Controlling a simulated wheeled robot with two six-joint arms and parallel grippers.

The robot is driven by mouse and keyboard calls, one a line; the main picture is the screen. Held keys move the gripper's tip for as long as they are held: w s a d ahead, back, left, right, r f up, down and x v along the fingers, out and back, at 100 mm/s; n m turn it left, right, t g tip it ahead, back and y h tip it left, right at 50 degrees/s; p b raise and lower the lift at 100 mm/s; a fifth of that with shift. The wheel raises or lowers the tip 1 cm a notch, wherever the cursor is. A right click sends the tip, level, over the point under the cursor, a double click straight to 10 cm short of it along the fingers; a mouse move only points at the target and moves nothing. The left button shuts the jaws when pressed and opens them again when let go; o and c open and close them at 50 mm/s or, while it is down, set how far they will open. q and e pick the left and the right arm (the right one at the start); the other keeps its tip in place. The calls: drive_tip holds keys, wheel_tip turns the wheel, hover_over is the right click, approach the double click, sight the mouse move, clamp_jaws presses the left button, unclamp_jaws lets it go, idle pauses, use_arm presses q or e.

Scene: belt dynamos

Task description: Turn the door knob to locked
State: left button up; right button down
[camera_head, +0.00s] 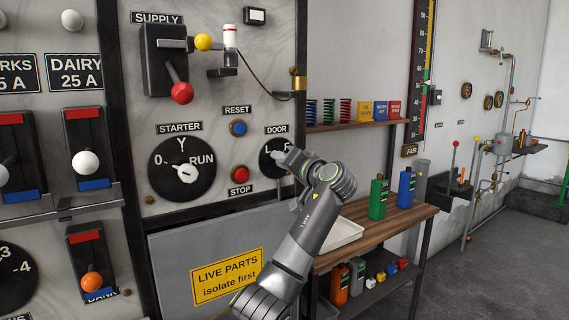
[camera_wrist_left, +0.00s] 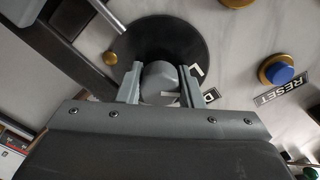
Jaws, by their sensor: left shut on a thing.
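The door knob (camera_wrist_left: 158,80) is a grey round knob on a black dial (camera_wrist_left: 185,42) in the left wrist view, with a pale line on its lower right part. A white letter L shows on the dial beside the right finger. My left gripper (camera_wrist_left: 160,88) is shut on the knob, one finger on each side. In the head view the black door dial (camera_head: 268,160) sits under the DOOR label (camera_head: 277,130), and my left gripper (camera_head: 285,158) covers most of it and its knob. Which mark the knob points at cannot be told. My right gripper is not in view.
Left of the dial are the blue RESET button (camera_head: 238,128), the red STOP button (camera_head: 239,174) and the starter dial (camera_head: 182,170). Below is a yellow LIVE PARTS sign (camera_head: 227,276). A wooden bench (camera_head: 395,222) with bottles stands at right.

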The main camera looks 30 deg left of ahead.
use_arm(q)
drive_tip(key=shift+f, duration=0.1)
drive_tip(key=o, duration=1)
drive_tip(key=shift+c, duration=0.2)
drive_tip(key=shift+d, duration=0.1)
drive_tip(key=b+v, duration=0.3)
drive_tip(key=v, duration=1.4)
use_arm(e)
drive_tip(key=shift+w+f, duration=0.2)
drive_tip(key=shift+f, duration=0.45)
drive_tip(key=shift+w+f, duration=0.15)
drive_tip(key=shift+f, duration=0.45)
use_arm(q)
drive_tip(key=shift+s+d, duration=0.1)
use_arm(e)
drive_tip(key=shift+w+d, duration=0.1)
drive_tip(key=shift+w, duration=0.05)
